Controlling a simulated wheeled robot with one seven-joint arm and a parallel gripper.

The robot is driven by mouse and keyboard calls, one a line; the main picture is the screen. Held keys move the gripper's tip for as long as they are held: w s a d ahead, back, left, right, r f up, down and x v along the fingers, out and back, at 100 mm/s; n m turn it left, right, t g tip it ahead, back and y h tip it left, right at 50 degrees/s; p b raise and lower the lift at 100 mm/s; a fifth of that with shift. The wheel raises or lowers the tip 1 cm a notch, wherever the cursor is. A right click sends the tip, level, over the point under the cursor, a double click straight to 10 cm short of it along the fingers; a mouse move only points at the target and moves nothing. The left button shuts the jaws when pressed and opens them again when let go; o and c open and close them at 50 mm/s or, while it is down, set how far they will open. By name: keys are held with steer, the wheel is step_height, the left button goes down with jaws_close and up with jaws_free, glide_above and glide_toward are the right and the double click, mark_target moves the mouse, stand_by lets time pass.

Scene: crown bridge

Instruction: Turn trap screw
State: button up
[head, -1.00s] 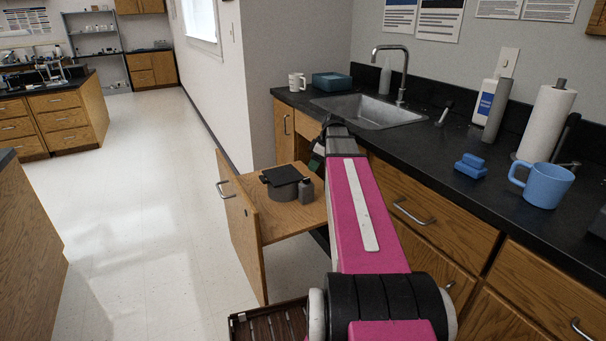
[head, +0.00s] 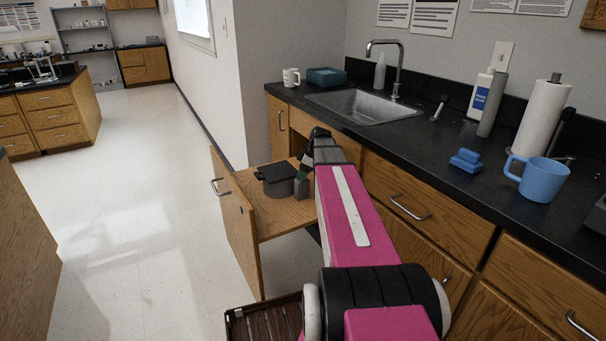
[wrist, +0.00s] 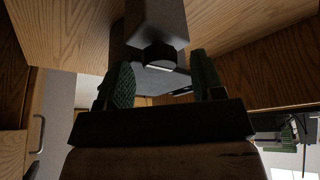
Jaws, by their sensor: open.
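A small grey block (wrist: 156,22) with a black round knob (wrist: 158,56) shows at the top of the wrist view; the knob may be the trap screw. My gripper (wrist: 164,84) is open, its two green-padded fingers apart on either side of and just below the knob in the picture. I cannot tell whether they touch it. In the head view a small grey block (head: 301,191) stands on the open wooden drawer, with a green finger of my gripper (head: 302,177) at its top. My arm hides most of the gripper there.
A dark pot-like thing (head: 278,181) stands close left of the grey block. The drawer's front panel (head: 233,222) stands upright at left. The counter (head: 400,138) holds a sink (head: 360,106), a blue mug (head: 541,180) and a paper roll (head: 543,118). The floor at left is clear.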

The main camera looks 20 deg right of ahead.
steer(key=shift+a+f, duration=0.1)
steer(key=shift+f, duration=0.15)
steer(key=c, duration=0.9)
